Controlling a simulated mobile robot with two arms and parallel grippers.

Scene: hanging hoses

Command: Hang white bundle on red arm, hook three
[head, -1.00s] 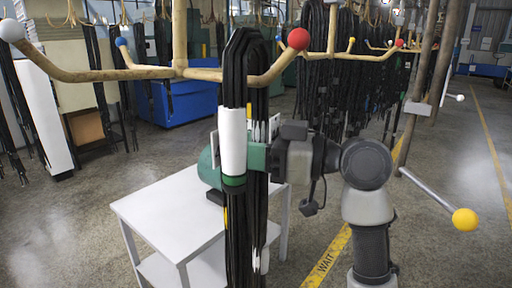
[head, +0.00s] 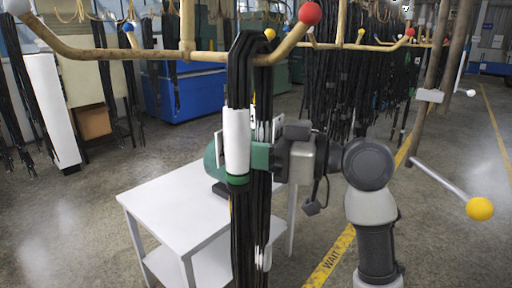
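The white bundle is a set of long black hoses with a white sleeve (head: 237,140) and a green band below it. Its looped top straddles the wooden arm (head: 215,56) with the red ball tip (head: 310,14), some strands in front and some behind. The top of the loop stands slightly above the arm, so I cannot tell if it rests on it. My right gripper (head: 238,158), with green parts, reaches in from the right and appears shut around the bundle at the sleeve; its fingertips are partly hidden. My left gripper is out of view.
A white table (head: 165,205) stands below, behind the bundle. A rod with a yellow ball (head: 480,208) sticks out at right. More racks of black hoses (head: 350,90) and a blue bin (head: 190,95) stand farther back.

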